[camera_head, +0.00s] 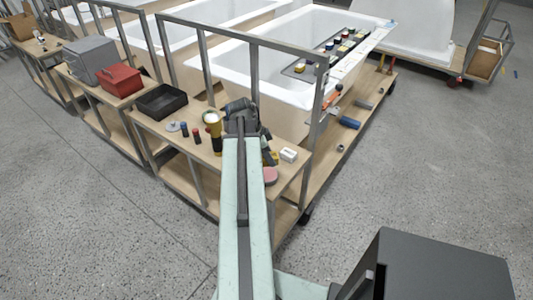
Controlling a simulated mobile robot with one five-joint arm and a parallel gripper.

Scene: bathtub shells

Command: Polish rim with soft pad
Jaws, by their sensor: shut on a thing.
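My gripper (241,107) is at the far end of my pale green arm, over the wooden bench in front of the nearest bathtub. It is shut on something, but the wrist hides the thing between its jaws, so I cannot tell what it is. The nearest white bathtub shell (285,55) stands behind a grey metal frame, its rim facing up. My gripper is in front of its near side, apart from the rim as far as I can see. A pink round pad (270,175) lies on the bench, right of my arm.
The bench (178,143) also bears a black tray (162,101), a yellow-and-white cylinder (213,124), small dark bottles (184,130) and a white box (289,155). A metal post (318,95) rises right of my gripper. A rack of jars (335,50) spans the tub. Open floor lies right.

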